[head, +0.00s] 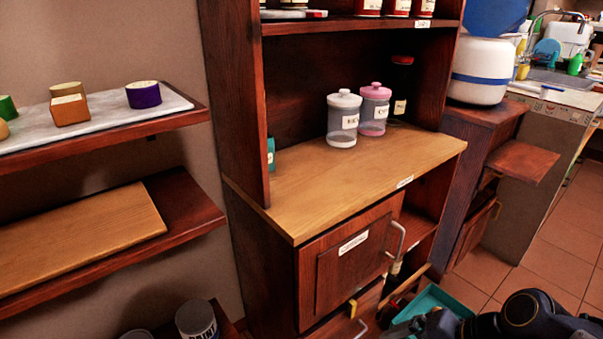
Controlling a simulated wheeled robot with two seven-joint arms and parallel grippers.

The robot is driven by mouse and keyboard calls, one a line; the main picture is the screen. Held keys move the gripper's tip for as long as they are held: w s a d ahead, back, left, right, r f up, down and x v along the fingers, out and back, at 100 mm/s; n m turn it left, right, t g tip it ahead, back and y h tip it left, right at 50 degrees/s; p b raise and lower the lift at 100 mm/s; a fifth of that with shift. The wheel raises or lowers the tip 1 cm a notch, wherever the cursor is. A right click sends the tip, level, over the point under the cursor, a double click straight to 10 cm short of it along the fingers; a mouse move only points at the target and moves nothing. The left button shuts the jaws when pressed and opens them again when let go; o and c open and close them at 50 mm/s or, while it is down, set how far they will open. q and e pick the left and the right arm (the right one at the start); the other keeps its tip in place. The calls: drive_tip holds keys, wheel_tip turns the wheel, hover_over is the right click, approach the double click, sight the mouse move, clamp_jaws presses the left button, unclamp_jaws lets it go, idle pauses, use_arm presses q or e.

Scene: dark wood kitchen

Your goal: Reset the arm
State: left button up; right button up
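Part of my arm (515,318), dark and jointed, shows at the bottom right of the head view. It is in front of the cabinet's lower right side, near a teal tray. The fingertips of my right gripper cannot be made out. My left arm and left gripper are not in view.
A dark wood cabinet (270,270) stands in the middle, with a door handle (397,240) sticking out. Two lidded jars, white (343,118) and pink (374,109), stand on its counter. Wall shelves (190,222) are at left. Tiled floor (545,262) is free at right.

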drive_tip(key=s+d+r+n+t+h, duration=0.1)
drive_tip(key=s+d+n+t+h, duration=0.1)
drive_tip(key=s+n, duration=0.4)
wheel_tip(320, 180, up, 26)
drive_tip(key=p, duration=2.6)
drive_tip(key=shift+r, duration=0.15)
